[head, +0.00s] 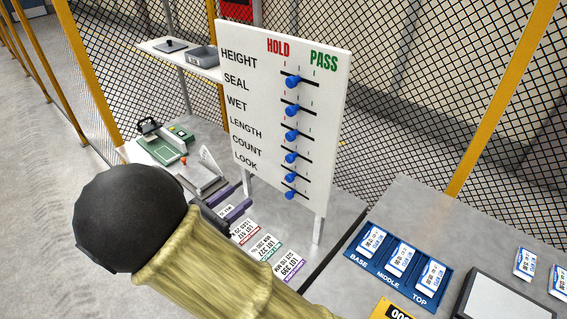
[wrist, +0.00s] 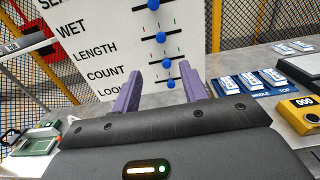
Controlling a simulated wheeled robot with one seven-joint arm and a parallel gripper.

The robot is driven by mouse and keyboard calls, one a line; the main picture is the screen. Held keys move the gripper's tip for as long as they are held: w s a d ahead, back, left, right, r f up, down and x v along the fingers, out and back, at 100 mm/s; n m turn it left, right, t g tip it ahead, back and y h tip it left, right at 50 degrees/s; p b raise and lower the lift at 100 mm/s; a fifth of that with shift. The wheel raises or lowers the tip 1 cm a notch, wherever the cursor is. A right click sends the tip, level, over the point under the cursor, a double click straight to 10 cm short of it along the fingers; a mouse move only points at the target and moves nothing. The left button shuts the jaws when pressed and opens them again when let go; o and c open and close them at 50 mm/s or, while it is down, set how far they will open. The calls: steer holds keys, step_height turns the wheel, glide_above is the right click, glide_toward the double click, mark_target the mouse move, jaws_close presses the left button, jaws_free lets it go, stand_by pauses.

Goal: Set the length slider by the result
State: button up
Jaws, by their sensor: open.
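The white board (head: 268,160) has rows HEIGHT, SEAL, WET, LENGTH, COUNT and LOOK, with red HOLD on the left and green PASS on the right. The LENGTH slider's blue knob (head: 290,158) is fourth from the top. In the wrist view this knob (wrist: 161,37) appears near the middle of its slot. The other knobs stand at similar places along their slots. My gripper (head: 238,197) is open and empty, low in front of the board. In the wrist view its purple fingers (wrist: 162,80) are spread, with the COUNT and LOOK knobs seen between them.
Printed lot cards (head: 266,247) lie on the bench beside my arm. A blue tray (head: 390,284) holds three packs marked BASE, MIDDLE and TOP. A yellow display (wrist: 303,104) reads 000. A green device (head: 163,150) stands at left. Board posts and mesh fencing are close.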

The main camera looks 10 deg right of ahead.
mark_target(288, 159)
steer(key=shift+w+d, duration=0.1)
steer(key=p+x, duration=0.5)
steer(key=x, duration=1.2)
steer(key=shift+d+f+p, duration=0.1)
steer(key=shift+p, duration=0.3)
jaws_close()
